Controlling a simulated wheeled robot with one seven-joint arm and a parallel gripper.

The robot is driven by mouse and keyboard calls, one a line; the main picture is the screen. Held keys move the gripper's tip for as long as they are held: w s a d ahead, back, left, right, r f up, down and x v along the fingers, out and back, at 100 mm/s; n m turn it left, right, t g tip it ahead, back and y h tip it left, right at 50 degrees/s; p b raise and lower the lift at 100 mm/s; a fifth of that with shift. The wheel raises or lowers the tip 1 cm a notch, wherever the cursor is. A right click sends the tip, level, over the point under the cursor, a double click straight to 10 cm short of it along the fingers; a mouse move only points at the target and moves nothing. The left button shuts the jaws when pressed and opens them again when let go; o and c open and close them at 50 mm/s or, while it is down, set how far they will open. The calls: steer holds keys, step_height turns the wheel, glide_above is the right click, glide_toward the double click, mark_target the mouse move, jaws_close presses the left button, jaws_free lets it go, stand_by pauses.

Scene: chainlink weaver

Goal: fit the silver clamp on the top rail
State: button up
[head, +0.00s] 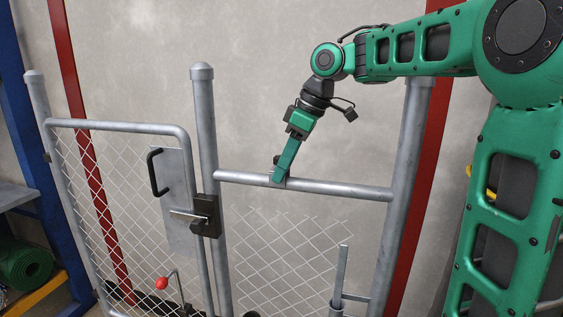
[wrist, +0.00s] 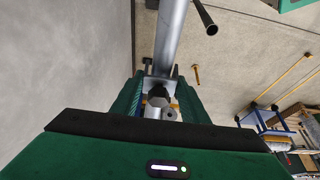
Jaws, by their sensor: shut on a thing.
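The top rail (head: 340,188) is a grey pipe running level between two upright posts; in the wrist view (wrist: 170,38) it runs away from between my fingers. My gripper (head: 284,170) reaches down to the rail left of its middle. In the wrist view my gripper (wrist: 158,92) is shut on the silver clamp (wrist: 152,83), a small metal piece with a dark round knob or bolt head. The clamp is at the rail, but my fingers hide most of it. I cannot tell whether it is fully seated around the pipe.
A chain-link gate (head: 118,190) with a latch plate and black handle stands left of the left post (head: 204,120). Partly woven mesh (head: 280,255) hangs below the rail. A short upright tube (head: 340,270) stands below right. A concrete wall is close behind.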

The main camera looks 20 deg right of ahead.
steer(key=o, duration=1.2)
steer(key=shift+v, duration=5.2)
steer(key=shift+w, duration=0.1)
